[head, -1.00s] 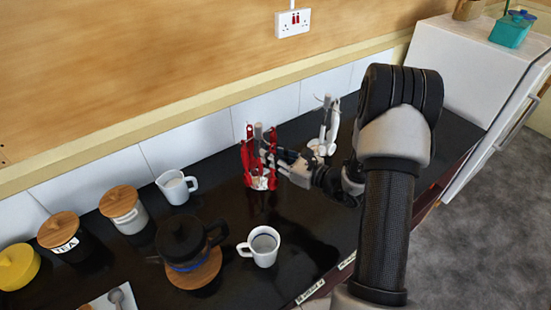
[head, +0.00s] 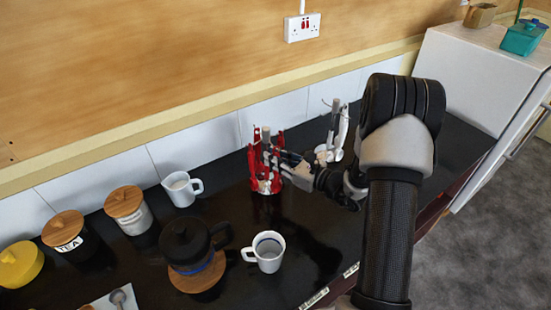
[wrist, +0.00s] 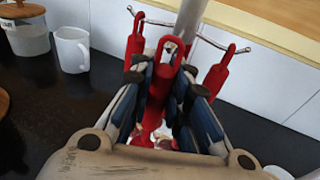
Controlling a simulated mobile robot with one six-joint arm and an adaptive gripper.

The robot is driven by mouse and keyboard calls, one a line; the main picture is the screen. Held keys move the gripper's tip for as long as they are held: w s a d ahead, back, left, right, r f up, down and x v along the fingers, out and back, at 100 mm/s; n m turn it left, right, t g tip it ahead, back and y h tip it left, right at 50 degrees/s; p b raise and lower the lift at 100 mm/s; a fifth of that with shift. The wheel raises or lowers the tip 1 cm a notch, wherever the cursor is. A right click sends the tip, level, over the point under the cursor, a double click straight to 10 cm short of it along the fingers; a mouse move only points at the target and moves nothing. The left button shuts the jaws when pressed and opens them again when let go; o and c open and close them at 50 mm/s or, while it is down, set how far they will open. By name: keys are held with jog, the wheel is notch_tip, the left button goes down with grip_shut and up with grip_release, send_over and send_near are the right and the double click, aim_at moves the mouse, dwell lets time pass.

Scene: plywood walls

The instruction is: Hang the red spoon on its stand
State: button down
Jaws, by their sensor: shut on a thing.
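The stand (wrist: 190,18) is a grey pole with a thin metal crossbar at its top. Red utensils hang from the bar, one on the left (wrist: 134,46) and one on the right (wrist: 222,72). My gripper (wrist: 166,84) is shut on the red spoon (wrist: 172,46), whose handle with a hanging hole stands up between the fingers, in front of the pole. In the head view my gripper (head: 277,161) is at the red utensils, close to the stand (head: 266,138).
A second stand with white utensils (head: 334,130) is just right of my gripper. The tiled wall (head: 212,150) is close behind.

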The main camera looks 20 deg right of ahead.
jog(key=c, duration=1.4)
grip_release()
jog(key=shift+c, duration=0.2)
jog(key=v, duration=1.2)
jog(key=s+a+r+n+g+y, duration=0.1)
jog(key=s+a+r+n+g, duration=0.3)
jog(key=a, duration=0.3)
jog(key=s+a+r+n+g, duration=0.2)
jog(key=s+a+n+g, duration=0.2)
jog(key=a+n, duration=0.3)
jog(key=s+a+r+n+g+y, duration=0.1)
jog(key=s+a+r+n+g, duration=0.3)
jog(key=a, duration=0.3)
jog(key=s+d+r+n+t+h, duration=0.1)
jog(key=s+d+r+n+h, duration=0.1)
jog(key=s+n+h, duration=0.3)
jog(key=s+d+r+n+t+h, duration=0.1)
jog(key=s+n+h, duration=0.4)
jog(key=n, duration=0.5)
jog(key=shift+s+d+r, duration=0.25)
jog(key=shift+d+r, duration=0.15)
jog(key=shift+d, duration=0.4)
